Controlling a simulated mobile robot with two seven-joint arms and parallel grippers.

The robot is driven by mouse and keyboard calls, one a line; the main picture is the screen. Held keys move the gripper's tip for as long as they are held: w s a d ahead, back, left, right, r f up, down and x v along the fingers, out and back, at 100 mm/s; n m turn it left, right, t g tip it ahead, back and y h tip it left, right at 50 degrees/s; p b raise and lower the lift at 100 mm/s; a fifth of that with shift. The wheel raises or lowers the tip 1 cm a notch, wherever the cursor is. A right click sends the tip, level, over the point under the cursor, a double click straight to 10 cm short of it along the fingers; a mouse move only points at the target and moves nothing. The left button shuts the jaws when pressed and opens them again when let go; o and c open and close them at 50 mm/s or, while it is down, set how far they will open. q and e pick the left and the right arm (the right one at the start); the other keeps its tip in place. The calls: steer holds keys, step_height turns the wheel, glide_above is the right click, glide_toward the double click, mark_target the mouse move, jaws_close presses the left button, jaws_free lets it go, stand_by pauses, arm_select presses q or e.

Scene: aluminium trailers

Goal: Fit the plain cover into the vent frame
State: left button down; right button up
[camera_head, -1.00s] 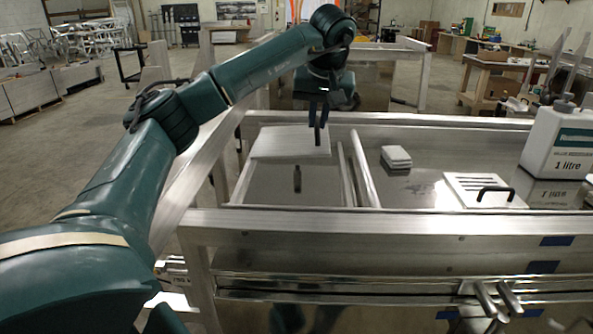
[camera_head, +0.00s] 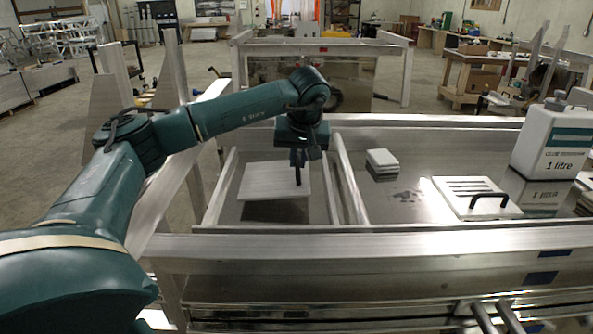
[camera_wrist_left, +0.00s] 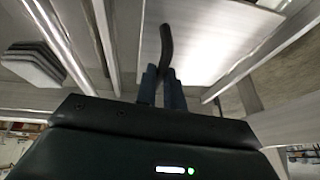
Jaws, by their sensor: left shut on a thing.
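The plain cover (camera_head: 262,181) is a flat pale plate with an upright black handle (camera_head: 298,176). My left gripper (camera_head: 298,158) is shut on that handle. The cover hangs over the vent frame's opening, with a dark shadow or reflection below it. The vent frame shows as pale metal bars, with its left bar (camera_head: 215,195) and right bars (camera_head: 351,190) on either side of the cover. In the left wrist view the fingers (camera_wrist_left: 163,75) hold the curved black handle, with the cover (camera_wrist_left: 205,40) behind it. My right gripper is not in view.
A slotted cover (camera_head: 462,190) with a black handle lies on the steel surface at right. A stack of pale pads (camera_head: 382,161) sits just right of the frame. A white bottle (camera_head: 552,140) stands at far right. A front rail (camera_head: 370,245) runs before the frame.

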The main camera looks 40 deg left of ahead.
arm_select(q)
step_height(320, 180, down, 4)
steer(key=shift+r, duration=0.25)
steer(key=c, duration=1.5)
jaws_free()
steer(key=shift+r, duration=0.1)
